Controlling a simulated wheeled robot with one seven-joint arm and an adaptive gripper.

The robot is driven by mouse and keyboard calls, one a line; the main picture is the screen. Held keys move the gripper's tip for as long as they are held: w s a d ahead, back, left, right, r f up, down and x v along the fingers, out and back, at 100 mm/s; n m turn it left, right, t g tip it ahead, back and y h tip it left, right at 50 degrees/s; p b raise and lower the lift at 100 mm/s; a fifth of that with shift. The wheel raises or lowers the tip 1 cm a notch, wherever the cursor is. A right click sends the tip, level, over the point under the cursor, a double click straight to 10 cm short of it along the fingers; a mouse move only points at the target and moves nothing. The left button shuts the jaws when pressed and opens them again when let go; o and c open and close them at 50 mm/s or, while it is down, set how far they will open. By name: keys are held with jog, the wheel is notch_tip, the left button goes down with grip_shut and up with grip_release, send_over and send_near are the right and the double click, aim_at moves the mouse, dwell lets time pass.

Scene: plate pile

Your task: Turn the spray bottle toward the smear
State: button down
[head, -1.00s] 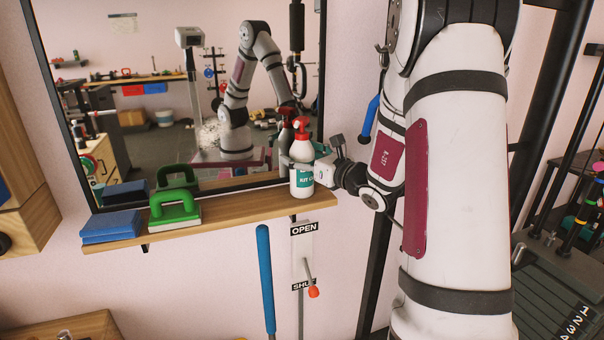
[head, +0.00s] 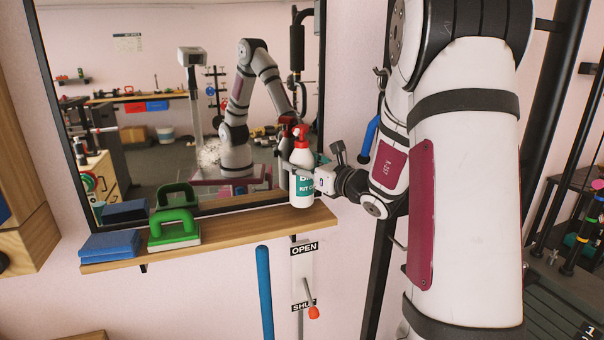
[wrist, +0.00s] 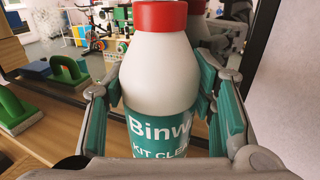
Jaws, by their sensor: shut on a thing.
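The white spray bottle (head: 303,187) has a red trigger head and a teal label. It is upright at the right end of the wooden shelf, in front of the mirror. I cannot tell whether its base touches the shelf. My gripper (head: 299,170) reaches in from the right and is shut around the bottle. In the wrist view, teal finger pads flank the bottle (wrist: 160,85), its label facing the camera; the trigger head is cut off above the red collar. A whitish scribbled smear (head: 209,153) shows on the mirror, left of the bottle.
The mirror (head: 160,170) stands behind the shelf (head: 240,224) and reflects my arm and the room. A green-handled block (head: 174,230) and blue folded cloths (head: 110,244) lie on the shelf's left. Bare shelf separates them from the bottle. An OPEN/SHUT lever (head: 313,311) hangs below.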

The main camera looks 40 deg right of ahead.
jog(key=s+a+r, duration=0.1)
jog(key=s+a, duration=0.1)
jog(key=s, duration=0.4)
jog(key=s+a+b, duration=0.1)
jog(key=s, duration=0.6)
jog(key=shift+a+r+b, duration=0.3)
jog(key=shift+a+r, duration=0.05)
jog(key=shift+a, duration=0.05)
jog(key=s+b, duration=0.1)
jog(key=b, duration=0.1)
jog(key=s+b, duration=0.1)
jog(key=b, duration=0.1)
jog(key=shift+a+r, duration=0.15)
jog(key=shift+a, duration=0.05)
